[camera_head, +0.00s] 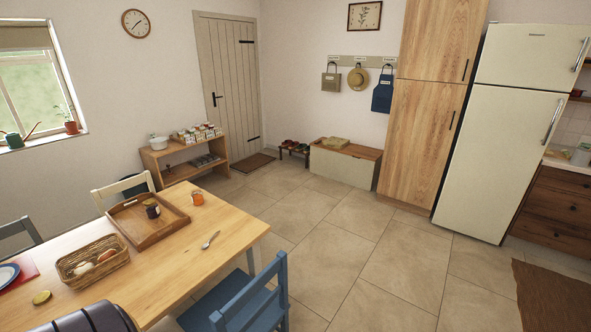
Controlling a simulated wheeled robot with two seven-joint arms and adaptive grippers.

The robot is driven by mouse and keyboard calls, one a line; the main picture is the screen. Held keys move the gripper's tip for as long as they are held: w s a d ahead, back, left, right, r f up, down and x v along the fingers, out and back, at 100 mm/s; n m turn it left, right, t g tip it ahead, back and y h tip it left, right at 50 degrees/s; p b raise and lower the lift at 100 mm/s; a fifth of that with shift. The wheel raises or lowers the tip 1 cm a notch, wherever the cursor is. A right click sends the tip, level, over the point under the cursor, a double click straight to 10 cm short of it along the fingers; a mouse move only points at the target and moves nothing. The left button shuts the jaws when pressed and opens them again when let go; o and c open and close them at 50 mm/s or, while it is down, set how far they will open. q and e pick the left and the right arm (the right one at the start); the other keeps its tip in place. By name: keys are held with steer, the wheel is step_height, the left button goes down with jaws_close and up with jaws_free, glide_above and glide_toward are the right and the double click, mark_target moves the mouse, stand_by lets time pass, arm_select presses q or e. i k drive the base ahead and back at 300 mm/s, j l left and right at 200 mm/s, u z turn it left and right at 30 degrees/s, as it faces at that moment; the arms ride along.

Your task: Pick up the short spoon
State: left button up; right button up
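A small metal spoon (210,240) lies flat on the bare right part of the wooden table (185,270), near its right end. Nothing touches it or covers it. No other spoon shows, so I cannot compare its length. Neither of my grippers can be made out in the head view.
Left of the spoon are a wooden tray (133,233) holding a dark jar (152,209), an orange-brown jar (197,198), and a wicker basket (92,277). A blue chair (248,302) stands at the table's near right side. The tiled floor (355,262) to the right is open.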

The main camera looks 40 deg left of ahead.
mark_target(206, 246)
steer(key=i+l+u, duration=0.1)
steer(key=i, duration=1.5)
steer(key=i+u, duration=0.3)
steer(key=i+l+u, duration=0.1)
steer(key=i+u, duration=0.15)
steer(key=i, duration=0.3)
steer(key=i+j+u, duration=0.1)
steer(key=i+u, duration=0.25)
steer(key=i+l+u, duration=0.1)
steer(key=i+u, duration=0.25)
steer(key=i, duration=0.25)
steer(key=i+u, duration=0.2)
steer(key=i, duration=0.3)
steer(key=u, duration=2.2)
